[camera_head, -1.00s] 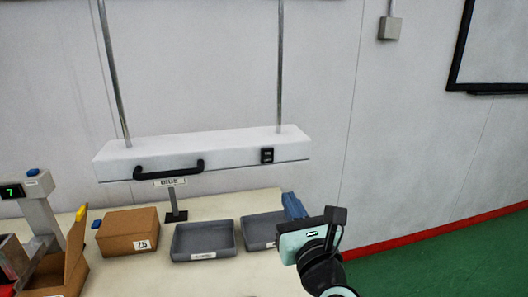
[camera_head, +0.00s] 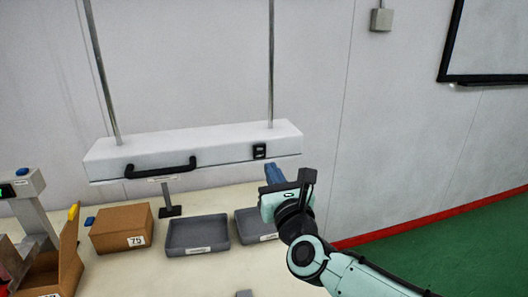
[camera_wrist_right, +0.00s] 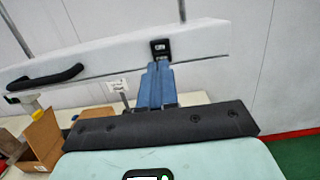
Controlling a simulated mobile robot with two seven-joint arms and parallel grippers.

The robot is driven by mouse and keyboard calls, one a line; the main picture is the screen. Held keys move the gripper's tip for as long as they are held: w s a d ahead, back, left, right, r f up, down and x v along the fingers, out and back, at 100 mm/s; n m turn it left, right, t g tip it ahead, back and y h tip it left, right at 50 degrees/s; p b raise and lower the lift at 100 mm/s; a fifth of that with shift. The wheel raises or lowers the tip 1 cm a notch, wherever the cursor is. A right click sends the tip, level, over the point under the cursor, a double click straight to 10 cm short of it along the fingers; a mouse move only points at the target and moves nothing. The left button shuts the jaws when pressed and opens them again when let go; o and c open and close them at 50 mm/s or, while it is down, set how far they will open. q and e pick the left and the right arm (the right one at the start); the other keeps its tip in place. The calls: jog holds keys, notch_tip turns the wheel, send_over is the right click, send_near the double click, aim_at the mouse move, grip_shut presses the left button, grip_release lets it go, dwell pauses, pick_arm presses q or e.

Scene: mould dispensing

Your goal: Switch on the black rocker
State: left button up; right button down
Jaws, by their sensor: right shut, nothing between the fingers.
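The black rocker (camera_head: 259,151) sits on the front face of the white hanging box (camera_head: 205,151), near its right end. It also shows in the right wrist view (camera_wrist_right: 160,49). My right gripper (camera_head: 272,168) is shut and empty, its blue fingers pointing up at the box just below and right of the rocker in the head view. In the right wrist view the blue fingertips (camera_wrist_right: 158,68) lie just under the rocker; a gap in depth is hard to judge. Which side of the rocker is pressed is too small to tell. My left gripper is not in view.
A black handle (camera_head: 161,168) juts from the box's front, left of the rocker. Below, the table holds grey trays (camera_head: 197,250), a closed cardboard box (camera_head: 121,227) and an open carton (camera_head: 68,270). Two metal rods (camera_head: 271,60) hold the box up.

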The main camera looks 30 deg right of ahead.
aim_at(261, 146)
jog(key=p+x, duration=0.2)
jog(key=x, duration=0.5)
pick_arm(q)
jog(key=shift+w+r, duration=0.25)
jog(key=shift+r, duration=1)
pick_arm(e)
jog(key=r+g+p, duration=0.1)
jog(key=p, duration=0.2)
jog(key=r+g+p, duration=0.1)
jog(key=p, duration=0.2)
jog(key=shift+w+y+p, duration=0.3)
jog(key=shift+p, duration=0.05)
jog(key=shift+f, duration=0.35)
pick_arm(q)
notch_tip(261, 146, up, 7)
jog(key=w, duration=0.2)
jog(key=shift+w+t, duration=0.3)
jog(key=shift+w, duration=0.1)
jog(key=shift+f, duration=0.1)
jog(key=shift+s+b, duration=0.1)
jog(key=shift+b, duration=0.2)
pick_arm(e)
jog(key=shift+d, duration=0.1)
